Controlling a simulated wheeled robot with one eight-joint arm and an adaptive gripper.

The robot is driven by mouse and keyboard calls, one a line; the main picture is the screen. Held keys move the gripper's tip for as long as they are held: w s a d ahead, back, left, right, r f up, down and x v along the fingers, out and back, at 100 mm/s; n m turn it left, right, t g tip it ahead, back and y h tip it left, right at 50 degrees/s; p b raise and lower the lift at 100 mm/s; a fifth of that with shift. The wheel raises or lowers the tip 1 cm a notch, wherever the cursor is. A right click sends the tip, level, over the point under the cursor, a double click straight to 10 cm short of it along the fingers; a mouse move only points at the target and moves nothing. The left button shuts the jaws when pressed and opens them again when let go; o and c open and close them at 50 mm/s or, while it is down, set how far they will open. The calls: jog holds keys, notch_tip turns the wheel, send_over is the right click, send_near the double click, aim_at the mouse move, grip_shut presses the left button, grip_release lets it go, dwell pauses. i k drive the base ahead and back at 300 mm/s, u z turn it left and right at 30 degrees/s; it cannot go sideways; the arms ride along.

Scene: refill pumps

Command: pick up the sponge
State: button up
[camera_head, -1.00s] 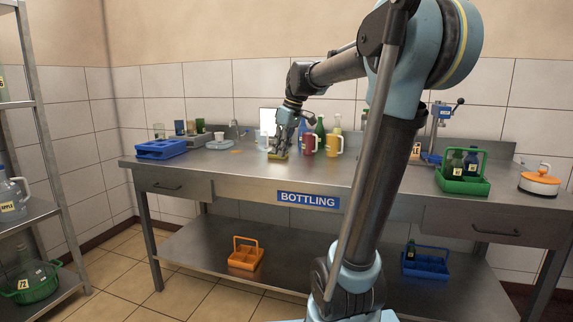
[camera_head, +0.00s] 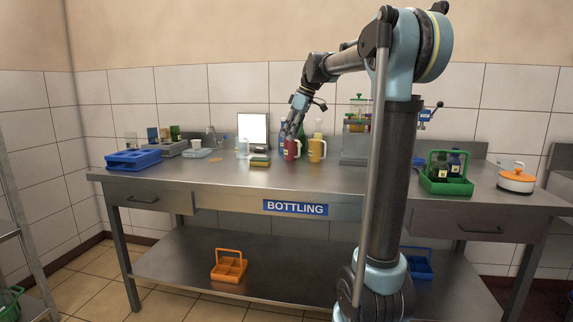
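The sponge (camera_head: 260,160), yellow with a dark green layer, lies flat on the steel bench top (camera_head: 225,176), left of the red mug. My gripper (camera_head: 289,133) points down, up and to the right of the sponge and apart from it. Its fingers overlap the red mug (camera_head: 291,150) in the picture; I cannot tell whether they touch it. The fingers are small and dark, so their opening is unclear. I see nothing held between them.
A yellow mug (camera_head: 316,150) and bottles stand close right of the red mug. A clear jug (camera_head: 242,147) and a white panel (camera_head: 253,130) are behind the sponge. A blue crate (camera_head: 134,159) sits at left, a green carrier (camera_head: 446,180) at right. The bench front is clear.

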aim_at(253, 161)
jog(key=z, duration=0.35)
jog(key=i, duration=0.9)
jog(key=u, duration=0.65)
